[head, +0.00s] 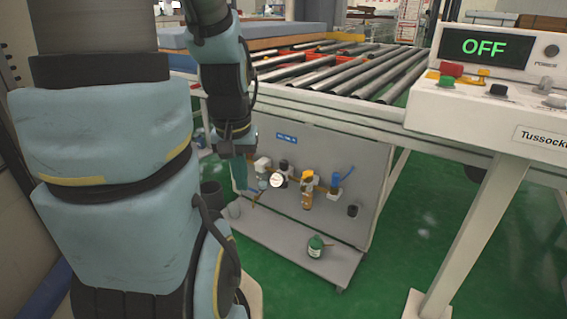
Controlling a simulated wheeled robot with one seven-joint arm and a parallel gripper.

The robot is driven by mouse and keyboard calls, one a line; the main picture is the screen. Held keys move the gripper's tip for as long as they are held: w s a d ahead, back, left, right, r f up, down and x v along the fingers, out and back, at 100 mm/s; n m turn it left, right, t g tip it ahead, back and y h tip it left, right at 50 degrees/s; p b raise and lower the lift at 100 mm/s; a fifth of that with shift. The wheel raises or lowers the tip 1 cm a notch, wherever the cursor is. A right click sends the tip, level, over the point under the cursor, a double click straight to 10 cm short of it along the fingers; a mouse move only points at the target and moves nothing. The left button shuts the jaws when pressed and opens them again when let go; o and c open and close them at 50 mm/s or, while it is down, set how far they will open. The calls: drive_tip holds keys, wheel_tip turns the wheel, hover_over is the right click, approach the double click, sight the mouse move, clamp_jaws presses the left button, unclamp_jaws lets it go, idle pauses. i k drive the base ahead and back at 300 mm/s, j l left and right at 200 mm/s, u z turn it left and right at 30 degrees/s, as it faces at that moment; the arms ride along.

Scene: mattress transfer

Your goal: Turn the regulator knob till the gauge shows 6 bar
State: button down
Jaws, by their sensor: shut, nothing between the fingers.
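The pneumatic unit is on the grey panel (325,150) under the roller conveyor. Its round white gauge (277,180) faces me, but the needle and numbers are too small to read. A small dark knob (284,165), seemingly the regulator knob, sits just above the gauge. My gripper (240,178) points down in front of the panel, left of the gauge and knob and apparently apart from them. It is shut and empty. Its fingertips are small and hard to make out.
An amber-bowled unit (307,192) and a blue lever (345,172) sit right of the gauge. A green bottle (315,246) stands on the lower shelf (280,240). The control box (490,95) at right reads OFF.

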sight(284, 164)
drive_tip(key=i+l+u, duration=0.15)
drive_tip(key=i, duration=0.3)
drive_tip(key=i+l+u, duration=0.2)
drive_tip(key=i, duration=0.25)
